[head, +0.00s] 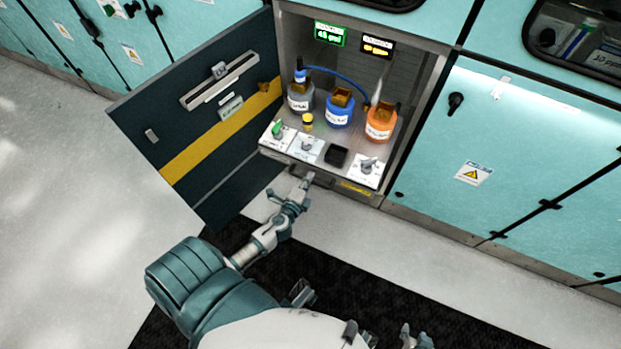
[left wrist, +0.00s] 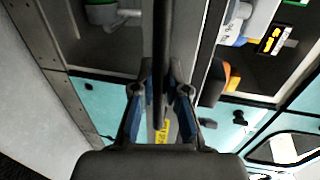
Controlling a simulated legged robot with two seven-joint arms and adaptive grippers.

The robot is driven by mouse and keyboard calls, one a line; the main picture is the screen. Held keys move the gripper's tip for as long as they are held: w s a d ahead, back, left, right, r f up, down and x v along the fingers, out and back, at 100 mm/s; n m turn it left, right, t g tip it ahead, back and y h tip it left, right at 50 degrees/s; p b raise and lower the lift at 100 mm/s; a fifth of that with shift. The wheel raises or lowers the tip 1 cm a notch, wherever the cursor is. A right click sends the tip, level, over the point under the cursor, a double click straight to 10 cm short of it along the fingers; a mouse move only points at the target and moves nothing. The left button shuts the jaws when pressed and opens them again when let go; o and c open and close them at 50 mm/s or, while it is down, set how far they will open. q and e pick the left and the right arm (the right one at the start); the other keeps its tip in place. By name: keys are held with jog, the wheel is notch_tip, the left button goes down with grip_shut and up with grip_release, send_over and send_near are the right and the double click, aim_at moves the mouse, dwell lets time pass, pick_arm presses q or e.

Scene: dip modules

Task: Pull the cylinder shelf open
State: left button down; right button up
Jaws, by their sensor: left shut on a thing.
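The cylinder shelf (head: 267,150) is a light metal tray low in the open cabinet. It carries a grey bottle (head: 299,101), a blue bottle (head: 339,115) and an orange bottle (head: 379,127) behind a front panel with switches. My left gripper (head: 306,181) is at the shelf's front edge, shut on the handle there. In the left wrist view, the fingers of my left gripper (left wrist: 161,92) close on both sides of a dark bar, the handle (left wrist: 163,45). My right gripper (head: 415,338) shows only partly at the bottom edge, away from the shelf.
The dark cabinet door (head: 205,150) with a yellow stripe stands open to the left of the shelf. Closed teal cabinets (head: 520,150) are on the right. The pale floor (head: 450,260) in front is clear, with a black mat (head: 350,280) near my body.

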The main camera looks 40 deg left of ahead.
pick_arm(q)
jog(key=shift+s+a+f, duration=0.15)
jog(key=shift+a+f, duration=0.05)
jog(key=shift+a, duration=0.1)
jog(key=c, duration=1.2)
grip_release()
jog(key=shift+a, duration=0.1)
pick_arm(e)
jog(key=shift+a, duration=0.25)
jog(key=shift+a+r, duration=0.1)
jog(key=shift+w, duration=0.1)
pick_arm(q)
jog(key=v, duration=1.1)
jog(key=shift+s, duration=0.35)
pick_arm(e)
jog(key=shift+d, duration=0.2)
